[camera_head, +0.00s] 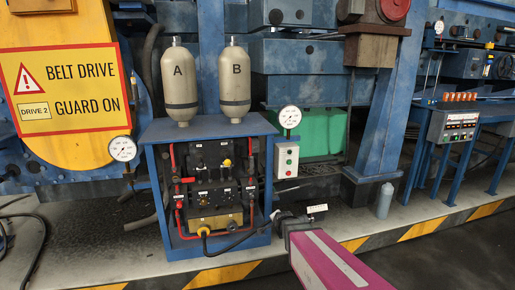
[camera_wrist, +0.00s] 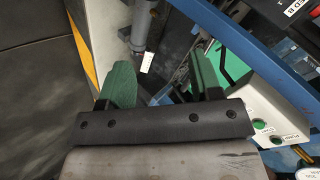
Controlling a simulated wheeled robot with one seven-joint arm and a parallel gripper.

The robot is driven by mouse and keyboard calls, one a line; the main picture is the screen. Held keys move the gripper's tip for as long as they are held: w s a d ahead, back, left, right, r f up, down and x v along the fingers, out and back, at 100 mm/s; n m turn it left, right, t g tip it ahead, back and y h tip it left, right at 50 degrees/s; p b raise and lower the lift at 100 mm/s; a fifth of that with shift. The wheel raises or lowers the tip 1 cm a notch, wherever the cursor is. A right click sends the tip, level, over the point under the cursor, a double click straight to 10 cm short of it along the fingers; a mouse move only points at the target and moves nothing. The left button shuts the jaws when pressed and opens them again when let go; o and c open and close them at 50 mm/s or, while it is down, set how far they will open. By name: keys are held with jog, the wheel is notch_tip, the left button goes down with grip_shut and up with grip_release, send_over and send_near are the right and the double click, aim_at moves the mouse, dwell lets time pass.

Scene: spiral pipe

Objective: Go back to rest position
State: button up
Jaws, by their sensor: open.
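My gripper (camera_head: 279,217) is at the end of my magenta arm, low in front of the right side of the blue cabinet (camera_head: 263,200). In the head view it is small and dark, and its fingers are hard to make out. In the wrist view my gripper (camera_wrist: 162,78) shows two green finger pads spread apart with nothing between them. A grey cylinder (camera_wrist: 140,28) and a small white tag (camera_wrist: 147,62) show beyond the fingers. A button box (camera_wrist: 272,118) with a green button is close by on the right.
The cabinet carries canister A (camera_head: 180,85) and canister B (camera_head: 234,85). A gauge (camera_head: 290,117) and a button box (camera_head: 286,160) stand at its right. A grey bottle (camera_head: 385,200) is on the walkway. Dark floor is open at the lower right.

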jog(key=s+d+r+n+g, duration=0.1)
jog(key=s+d+n+g, duration=0.2)
jog(key=s, duration=0.4)
jog(key=s+d+n+g, duration=0.3)
jog(key=s, duration=0.4)
jog(key=s+d+r+n+g+h, duration=0.1)
jog(key=s+d+n+g, duration=0.2)
jog(key=s, duration=0.4)
jog(key=shift+s+d+r+n+g, duration=0.25)
jog(key=shift+s+r+n+g, duration=0.1)
jog(key=shift+n+g, duration=0.2)
